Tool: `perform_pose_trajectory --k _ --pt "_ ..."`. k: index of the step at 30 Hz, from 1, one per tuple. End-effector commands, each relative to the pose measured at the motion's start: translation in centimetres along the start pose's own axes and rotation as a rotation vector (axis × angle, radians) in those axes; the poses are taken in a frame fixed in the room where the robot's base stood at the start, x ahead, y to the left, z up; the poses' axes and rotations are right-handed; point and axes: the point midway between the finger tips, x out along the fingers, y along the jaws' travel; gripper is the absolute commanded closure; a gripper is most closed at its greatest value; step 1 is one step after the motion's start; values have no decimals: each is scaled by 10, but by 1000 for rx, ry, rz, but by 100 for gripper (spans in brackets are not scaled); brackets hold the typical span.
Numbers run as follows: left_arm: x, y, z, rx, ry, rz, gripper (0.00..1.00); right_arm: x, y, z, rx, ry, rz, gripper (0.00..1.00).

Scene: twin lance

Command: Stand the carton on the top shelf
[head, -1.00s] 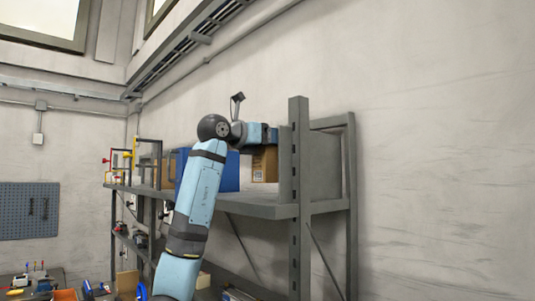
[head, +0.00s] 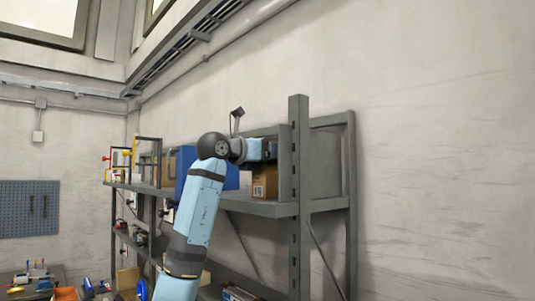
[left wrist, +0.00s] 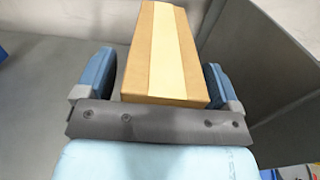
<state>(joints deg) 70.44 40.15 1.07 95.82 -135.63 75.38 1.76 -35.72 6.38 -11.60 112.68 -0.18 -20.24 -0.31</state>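The brown carton (head: 264,186) is upright on the top shelf (head: 262,208) of the grey rack, its base appearing to rest on the board. My left gripper (head: 270,150) is at the carton's upper part, its arm coming up from below. In the left wrist view the carton (left wrist: 160,55), with a pale tape strip, lies between the two blue fingers of my left gripper (left wrist: 155,82). A narrow gap shows beside the left finger, so the fingers look open around it. My right gripper is in neither view.
A blue bin (head: 184,168) stands on the shelf to the left of the carton. The rack's grey end panel and post (head: 299,170) are close on the right. Other goods sit farther left along the shelf.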

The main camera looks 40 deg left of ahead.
Motion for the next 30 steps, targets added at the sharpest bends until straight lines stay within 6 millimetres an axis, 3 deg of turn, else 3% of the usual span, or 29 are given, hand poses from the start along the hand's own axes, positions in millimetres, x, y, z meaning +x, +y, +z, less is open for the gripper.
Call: perform_pose_trajectory --k 11,24,30 --pt "-8 1 1 1 -1 2 13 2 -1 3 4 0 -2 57" --pt "-96 1 0 3 -1 4 13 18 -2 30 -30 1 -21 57" --pt "-117 0 2 1 -1 1 13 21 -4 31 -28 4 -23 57"
